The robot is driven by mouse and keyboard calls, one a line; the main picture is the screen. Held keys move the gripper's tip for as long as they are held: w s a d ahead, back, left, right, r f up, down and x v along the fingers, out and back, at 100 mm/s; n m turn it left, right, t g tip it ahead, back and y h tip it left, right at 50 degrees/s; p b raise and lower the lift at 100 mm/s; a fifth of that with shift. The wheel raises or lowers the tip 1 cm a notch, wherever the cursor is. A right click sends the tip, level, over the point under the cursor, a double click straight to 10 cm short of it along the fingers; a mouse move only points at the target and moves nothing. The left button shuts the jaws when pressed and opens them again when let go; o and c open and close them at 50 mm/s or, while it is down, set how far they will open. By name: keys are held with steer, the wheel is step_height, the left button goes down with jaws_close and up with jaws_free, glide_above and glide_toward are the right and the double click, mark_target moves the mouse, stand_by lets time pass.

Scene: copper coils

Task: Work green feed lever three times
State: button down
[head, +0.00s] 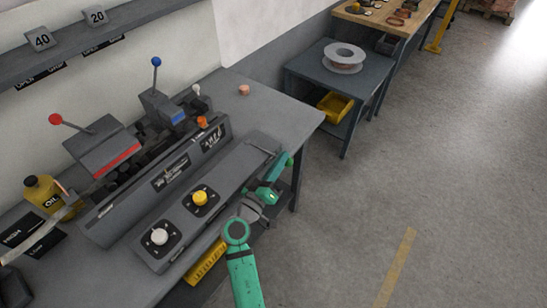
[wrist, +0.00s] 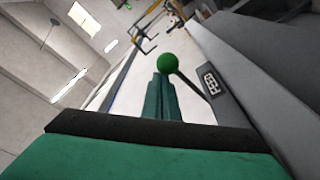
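The green feed lever has a round green knob (wrist: 168,62) on a thin dark rod, which slants down to the right to the machine in the wrist view. In the head view its knob (head: 290,161) is at the right end of the grey machine's front. My gripper (head: 273,183) is beside that end, close to the knob. In the wrist view my gripper's teal fingers (wrist: 158,85) lie together with no clear gap, their tips right by the knob. I cannot tell if they touch it. Most of the lever rod is hidden in the head view.
The grey machine has a red-marked lever (head: 56,119), a blue lever (head: 156,62), and yellow (head: 200,198) and white (head: 159,236) knobs. A yellow oil bottle (head: 43,193) stands at left. A side table holds a wire spool (head: 344,54). The floor at right is open.

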steer(key=shift+f, duration=0.15)
stand_by(0.3)
steer(key=s+a+r, duration=0.2)
steer(key=s+a, duration=0.4)
steer(key=s, duration=0.1)
stand_by(0.5)
steer(key=shift+a, duration=0.15)
stand_by(0.4)
steer(key=shift+w, duration=0.1)
